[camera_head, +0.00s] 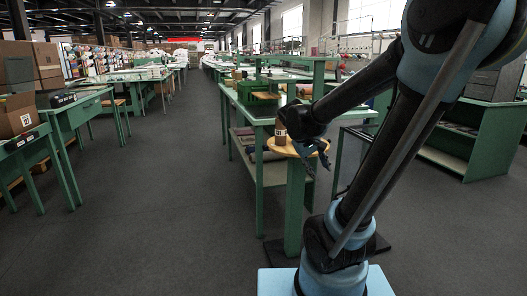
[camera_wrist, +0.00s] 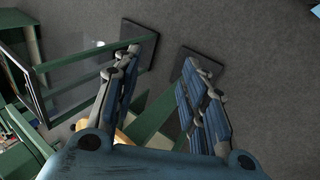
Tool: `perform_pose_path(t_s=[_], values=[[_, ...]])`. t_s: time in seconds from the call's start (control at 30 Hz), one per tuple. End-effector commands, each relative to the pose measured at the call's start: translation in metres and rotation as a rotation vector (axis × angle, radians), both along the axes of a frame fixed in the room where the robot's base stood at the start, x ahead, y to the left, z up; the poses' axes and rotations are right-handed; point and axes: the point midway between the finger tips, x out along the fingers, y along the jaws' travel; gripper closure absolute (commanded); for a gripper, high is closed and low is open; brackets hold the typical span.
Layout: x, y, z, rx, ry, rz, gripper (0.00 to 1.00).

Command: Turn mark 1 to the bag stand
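A brown cylinder with a pale label (camera_head: 281,134) stands on a round wooden top (camera_head: 274,148) on a green post (camera_head: 294,205). I cannot read any mark 1 on it. My gripper (camera_head: 322,158) hangs over the right side of the wooden top, to the right of the cylinder and seemingly apart from it. In the wrist view my gripper (camera_wrist: 160,90) has its fingers wide apart, with nothing between them. A sliver of the wooden top (camera_wrist: 128,122) shows behind the left finger. The cylinder is not clear there. A thin dark frame (camera_head: 341,178), possibly the bag stand, stands right of the post, partly behind my arm.
A green workbench (camera_head: 262,175) with boxes stands just behind and left of the post. Green shelving (camera_head: 500,140) is at right. Green tables (camera_head: 86,108) with cartons line the left. The grey aisle floor (camera_head: 150,210) between is clear. Dark base plates (camera_wrist: 205,68) lie below my gripper.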

Motion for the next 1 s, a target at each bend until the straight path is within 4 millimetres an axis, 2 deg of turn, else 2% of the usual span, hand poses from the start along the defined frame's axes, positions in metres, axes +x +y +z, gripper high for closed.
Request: perform_pose_path(t_s=[0.1,0.47,0.77,1.0], values=[[0.029,0.009,0.007,-0.068,-0.007,0.031,0.61],[0.109,0.045,0.020,-0.278,-0.048,0.108,0.61],[0.168,0.094,0.020,-0.447,-0.103,0.162,0.61],[0.206,0.143,0.013,-0.576,-0.165,0.200,0.61]])
